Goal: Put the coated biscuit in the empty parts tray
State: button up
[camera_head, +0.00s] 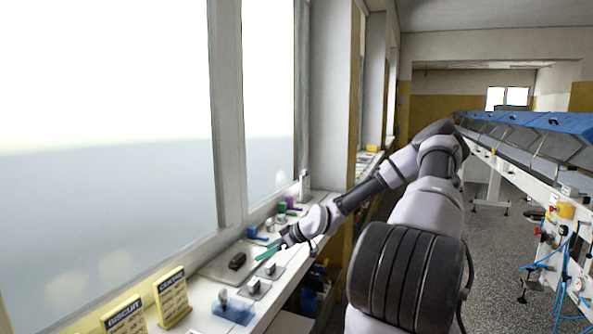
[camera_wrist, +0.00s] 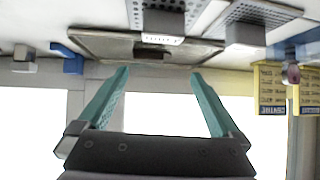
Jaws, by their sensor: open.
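A dark brown coated biscuit (camera_head: 237,261) lies on a flat grey tray (camera_head: 213,271) on the sill by the window. In the wrist view, the biscuit is a small dark shape (camera_wrist: 152,53) on the tray (camera_wrist: 95,44), partly hidden by a grey piece in front. My gripper (camera_head: 266,254) has teal fingers and is just right of the biscuit in the head view, apart from it. In the wrist view, my gripper (camera_wrist: 158,73) is open with nothing between its fingers. I cannot tell which object is the empty parts tray.
Small metal blocks on perforated plates (camera_head: 254,287) stand right of the tray. A blue holder (camera_head: 233,309) and yellow signs (camera_head: 171,294) are at the near end of the sill. A blue block (camera_wrist: 68,58) also shows in the wrist view. The conveyor (camera_head: 530,140) is at right.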

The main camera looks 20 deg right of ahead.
jog(key=s, duration=0.1)
jog(key=s+g+h, duration=0.1)
jog(key=s+r+g+h, duration=0.1)
jog(key=shift+s+d, duration=0.15)
jog(key=shift+d, duration=0.15)
jog(key=s+d+r+m+h, duration=0.1)
jog(key=s+r+m+h, duration=0.1)
jog(key=s+r, duration=0.35)
jog(key=s+d+r+m+g+h, duration=0.1)
jog(key=s+d+r+m+h, duration=0.15)
jog(key=r, duration=0.55)
jog(key=s+d+r+m+h, duration=0.1)
jog(key=s+r+m+h, duration=0.15)
jog(key=r, duration=0.45)
jog(key=s+a+r+m+t+y, duration=0.1)
jog(key=s+a+r+m, duration=0.1)
jog(key=s+r, duration=0.6)
jog(key=s+a+r+m+t+y, duration=0.1)
jog(key=s+a+r+m+t, duration=0.1)
jog(key=s+r, duration=0.6)
jog(key=s+a+m, duration=0.1)
jog(key=s+m, duration=0.1)
jog(key=shift+a+r+m+y, duration=0.15)
jog(key=shift+r+m+y, duration=0.25)
jog(key=shift+w, duration=0.1)
